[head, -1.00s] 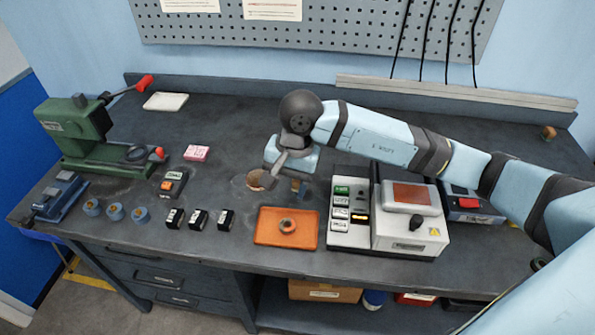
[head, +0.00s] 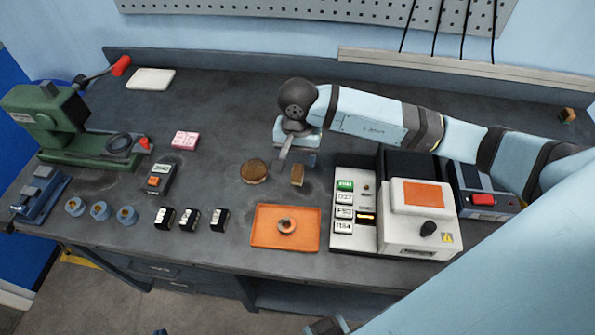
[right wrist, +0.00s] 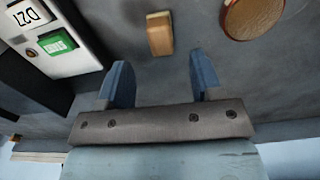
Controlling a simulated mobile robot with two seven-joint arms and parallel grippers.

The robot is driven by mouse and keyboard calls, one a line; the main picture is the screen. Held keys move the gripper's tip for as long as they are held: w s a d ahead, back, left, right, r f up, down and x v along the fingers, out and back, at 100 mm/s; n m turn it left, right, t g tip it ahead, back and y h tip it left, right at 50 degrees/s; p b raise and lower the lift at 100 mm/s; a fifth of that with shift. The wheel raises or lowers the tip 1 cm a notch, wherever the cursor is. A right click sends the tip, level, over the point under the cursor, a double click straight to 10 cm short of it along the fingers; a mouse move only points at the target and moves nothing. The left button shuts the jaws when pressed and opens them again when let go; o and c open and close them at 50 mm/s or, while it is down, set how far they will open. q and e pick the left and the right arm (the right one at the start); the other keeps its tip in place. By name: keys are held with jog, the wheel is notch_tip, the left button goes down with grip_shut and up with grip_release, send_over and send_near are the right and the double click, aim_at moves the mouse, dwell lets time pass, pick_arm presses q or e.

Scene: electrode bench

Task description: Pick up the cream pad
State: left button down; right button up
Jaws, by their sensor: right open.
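A flat cream pad (head: 151,79) lies on the bench at the back left in the head view, well away from my right gripper. My right gripper (head: 296,162) is open and empty, low over the middle of the bench. In the right wrist view its two blue fingers (right wrist: 159,68) stand apart, and a small tan block (right wrist: 160,34) lies just beyond the gap between the tips. In the head view the same block (head: 297,175) is close in front of the gripper. My left gripper does not show.
A round brown disc (head: 254,171) sits left of the block. An orange tray (head: 263,238) holding a ring lies in front. A white device (head: 418,219) stands to the right. A green press (head: 62,127) and a pink block (head: 185,140) are at left. The back middle is clear.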

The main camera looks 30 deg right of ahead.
aim_at(298, 169)
jog(key=shift+f+p, duration=0.6)
jog(key=shift+f, duration=2.45)
jog(key=c, duration=1)
notch_tip(298, 169, up, 20)
jog(key=b, duration=0.2)
jog(key=shift+o, duration=0.3)
